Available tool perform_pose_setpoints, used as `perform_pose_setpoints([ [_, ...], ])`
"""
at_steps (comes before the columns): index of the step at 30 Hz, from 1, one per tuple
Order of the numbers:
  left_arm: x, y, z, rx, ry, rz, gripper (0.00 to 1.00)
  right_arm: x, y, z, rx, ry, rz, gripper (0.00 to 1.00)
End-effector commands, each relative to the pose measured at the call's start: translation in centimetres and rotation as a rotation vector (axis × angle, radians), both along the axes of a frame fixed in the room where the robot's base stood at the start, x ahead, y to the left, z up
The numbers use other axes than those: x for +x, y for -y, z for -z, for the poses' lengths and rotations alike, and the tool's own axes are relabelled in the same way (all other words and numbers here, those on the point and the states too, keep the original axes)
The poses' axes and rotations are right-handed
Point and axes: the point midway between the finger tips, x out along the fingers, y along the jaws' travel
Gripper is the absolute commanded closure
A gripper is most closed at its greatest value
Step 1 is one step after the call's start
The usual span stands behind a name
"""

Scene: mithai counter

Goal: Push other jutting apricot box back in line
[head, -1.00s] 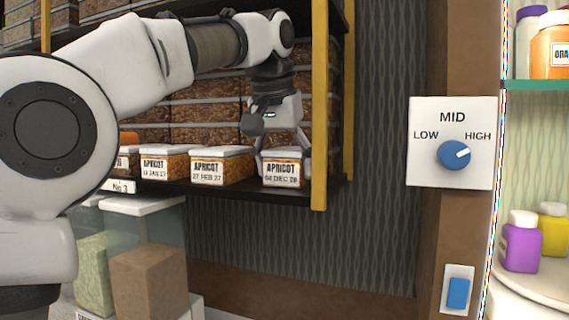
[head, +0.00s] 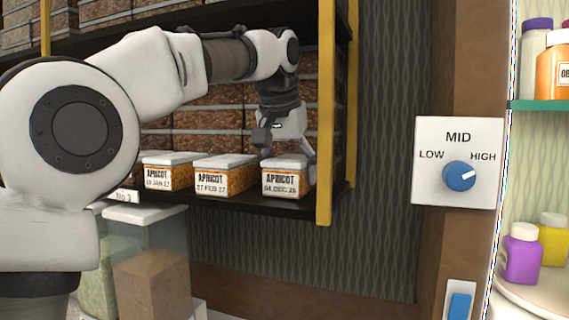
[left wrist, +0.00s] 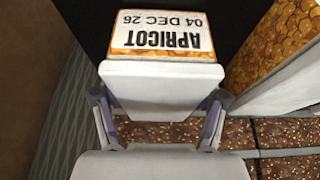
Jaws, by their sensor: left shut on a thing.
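The right-hand apricot box (head: 287,185), labelled 04 DEC 26 with a white lid and orange contents, stands upright at the right end of the shelf. Its lid and upside-down label also show in the left wrist view (left wrist: 162,75). My left gripper (head: 288,158) reaches down from above and is shut on this box, with a finger on each side of its lid (left wrist: 160,97). Two more apricot boxes, the middle one (head: 225,178) and the left one (head: 167,172), stand to its left. My right gripper is not in view.
The yellow shelf post (head: 326,120) stands just right of the held box. Brown packed stock (head: 215,115) fills the shelf behind. A glass case (head: 150,235) stands below. A control dial panel (head: 459,165) is on the right wall.

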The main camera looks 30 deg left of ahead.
Motion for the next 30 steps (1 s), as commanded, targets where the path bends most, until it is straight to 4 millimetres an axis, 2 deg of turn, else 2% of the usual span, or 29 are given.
perform_pose_setpoints([
  [11, 0.5, -0.1, 0.0, 0.0, 0.006, 0.0, 0.74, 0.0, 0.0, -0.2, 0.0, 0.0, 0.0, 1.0],
  [21, 1.8, 0.0, -0.2, 0.001, 0.006, 0.002, 0.74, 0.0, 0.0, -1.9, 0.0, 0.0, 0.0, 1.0],
  [29, 2.0, 0.0, 0.1, 0.001, 0.007, 0.002, 0.74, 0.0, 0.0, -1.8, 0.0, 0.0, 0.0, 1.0],
  [30, 2.0, 0.0, 0.1, 0.0, 0.006, 0.003, 0.24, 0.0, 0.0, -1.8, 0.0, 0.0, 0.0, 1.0],
])
